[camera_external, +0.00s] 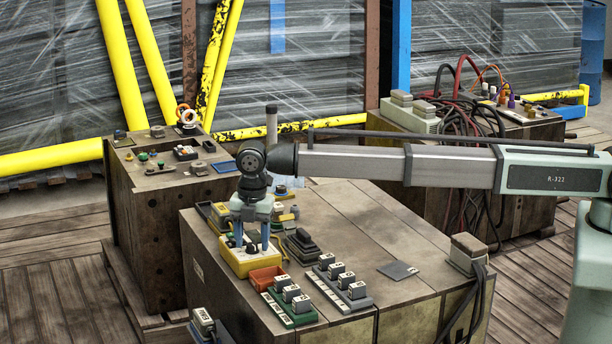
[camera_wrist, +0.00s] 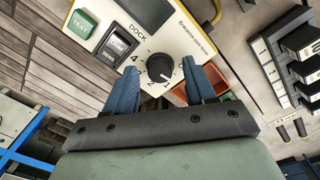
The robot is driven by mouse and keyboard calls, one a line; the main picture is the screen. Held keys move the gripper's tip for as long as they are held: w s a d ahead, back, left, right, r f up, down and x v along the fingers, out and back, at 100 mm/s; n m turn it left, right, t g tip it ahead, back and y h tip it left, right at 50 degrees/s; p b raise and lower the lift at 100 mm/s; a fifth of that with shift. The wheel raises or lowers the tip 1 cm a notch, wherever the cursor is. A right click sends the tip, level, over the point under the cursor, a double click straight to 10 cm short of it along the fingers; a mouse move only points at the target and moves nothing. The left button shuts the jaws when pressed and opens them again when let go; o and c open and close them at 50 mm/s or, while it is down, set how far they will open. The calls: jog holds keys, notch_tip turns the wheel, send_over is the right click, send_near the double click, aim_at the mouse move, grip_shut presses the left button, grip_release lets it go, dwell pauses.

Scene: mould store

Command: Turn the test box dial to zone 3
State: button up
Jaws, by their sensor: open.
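The test box (camera_external: 245,265) is a yellow case with a pale top on the wooden crate. In the wrist view its face (camera_wrist: 180,45) shows a black round dial (camera_wrist: 158,68) ringed by numbers. I can read 4 at its left and what looks like 1 below it. The dial's light mark seems to point down and right, towards that 1. My gripper (camera_external: 251,243) points down over the box, its blue fingers apart on either side of the dial. It also shows in the wrist view (camera_wrist: 160,80), empty. I cannot tell whether the fingers touch the dial.
A green TEST button (camera_wrist: 82,24) and a dark labelled button (camera_wrist: 116,46) sit beside the dial. An orange tray (camera_external: 266,278) stands close to the box. Labelled blocks stand on a green rack (camera_external: 290,314) and a grey rack (camera_external: 345,298).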

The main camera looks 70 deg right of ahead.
jog(key=shift+c, duration=0.4)
grip_shut()
jog(key=m, duration=0.5)
jog(key=shift+m, duration=0.3)
jog(key=m, duration=1.2)
jog(key=shift+m, duration=0.3)
jog(key=m, duration=0.5)
jog(key=shift+m, duration=0.4)
